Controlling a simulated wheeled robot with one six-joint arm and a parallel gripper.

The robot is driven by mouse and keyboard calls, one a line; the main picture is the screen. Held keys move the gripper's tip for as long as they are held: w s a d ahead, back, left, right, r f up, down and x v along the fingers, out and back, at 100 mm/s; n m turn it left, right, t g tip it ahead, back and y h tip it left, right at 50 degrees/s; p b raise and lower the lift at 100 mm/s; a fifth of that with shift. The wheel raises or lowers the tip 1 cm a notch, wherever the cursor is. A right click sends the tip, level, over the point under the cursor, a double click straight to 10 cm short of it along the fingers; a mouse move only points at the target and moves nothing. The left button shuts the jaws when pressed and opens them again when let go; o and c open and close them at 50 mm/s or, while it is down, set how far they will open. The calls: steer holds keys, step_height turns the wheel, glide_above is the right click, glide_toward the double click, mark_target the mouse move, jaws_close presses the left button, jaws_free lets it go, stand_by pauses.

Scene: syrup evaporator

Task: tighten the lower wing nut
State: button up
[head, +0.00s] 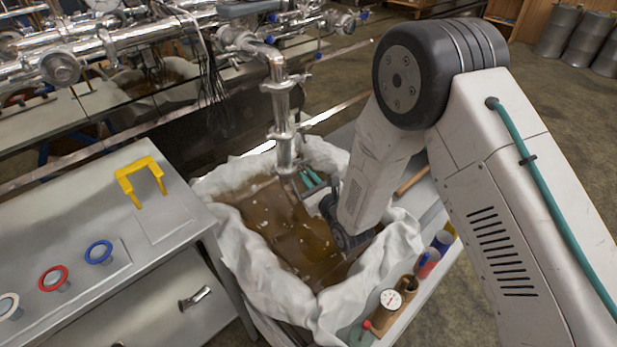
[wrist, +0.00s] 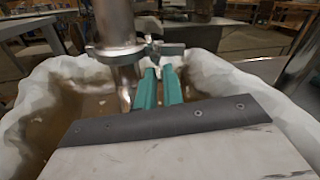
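A shiny vertical pipe (head: 281,112) comes down over the cloth-lined bin, with clamps along it. In the wrist view the pipe (wrist: 115,35) stands left of centre, and a clamp (wrist: 118,52) rings it. The clamp's wing nut (wrist: 166,48) seems to stick out to the right; its exact shape is too small to tell. My gripper (head: 309,178) is beside the pipe's lower end, low over the bin. In the wrist view my gripper (wrist: 160,72) has two teal fingers apart with nothing visible between them. Their tips point toward the wing nut, just short of or below it.
The bin's white cloth (head: 248,262) surrounds brown liquid (head: 285,230). A grey bench (head: 105,225) with a yellow handle (head: 140,175) and coloured rings stands left. A shelf with a gauge (head: 390,300) and small bottles runs along the bin's right side. Shiny pipework fills the upper left.

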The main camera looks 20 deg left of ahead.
steer(key=shift+o, duration=1.3)
steer(key=v, duration=0.7)
steer(key=shift+s+d, duration=0.25)
steer(key=shift+d, duration=0.05)
